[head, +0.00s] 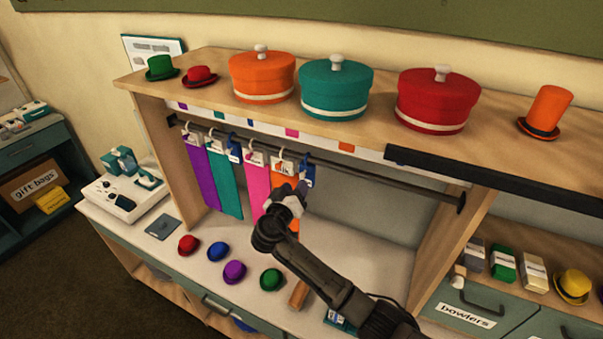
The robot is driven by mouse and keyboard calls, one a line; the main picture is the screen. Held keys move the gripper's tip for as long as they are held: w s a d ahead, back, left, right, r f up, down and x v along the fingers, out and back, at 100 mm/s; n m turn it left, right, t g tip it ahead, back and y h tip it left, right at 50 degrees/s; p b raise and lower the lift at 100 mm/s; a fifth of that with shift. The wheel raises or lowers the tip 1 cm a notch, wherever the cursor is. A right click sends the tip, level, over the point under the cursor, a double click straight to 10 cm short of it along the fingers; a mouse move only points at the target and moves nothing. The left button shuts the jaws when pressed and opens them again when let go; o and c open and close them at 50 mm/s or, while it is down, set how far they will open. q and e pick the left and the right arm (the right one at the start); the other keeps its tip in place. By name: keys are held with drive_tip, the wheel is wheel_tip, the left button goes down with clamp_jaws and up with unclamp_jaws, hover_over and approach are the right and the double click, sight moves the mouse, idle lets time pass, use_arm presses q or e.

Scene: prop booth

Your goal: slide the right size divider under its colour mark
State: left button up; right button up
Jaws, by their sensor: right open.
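A dark rail (375,178) runs under the shelf. Purple (202,180), teal (226,185), pink (257,190) and orange (284,177) cloths hang from it on pale hooks. Blue size dividers with white labels hang among them: one by the teal cloth (234,149), and one right of the orange cloth (308,174). Their lettering is too small to read. Colour marks sit on the white strip above, including a pink mark (291,132) and an orange mark (346,147). My right gripper (301,190) is open, just below the right divider, overlapping the orange cloth; contact is unclear. My left gripper is out of view.
Orange (262,78), teal (336,90) and red (437,102) hat boxes stand on the shelf above. Small hats, including a green one (271,279), lie on the counter below. The rail's right stretch is clear up to the wooden upright (447,225).

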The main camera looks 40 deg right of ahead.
sight(302, 174)
drive_tip(key=shift+p+x, duration=0.6)
drive_tip(key=shift+x, duration=2.35)
drive_tip(key=shift+c, duration=0.3)
clamp_jaws()
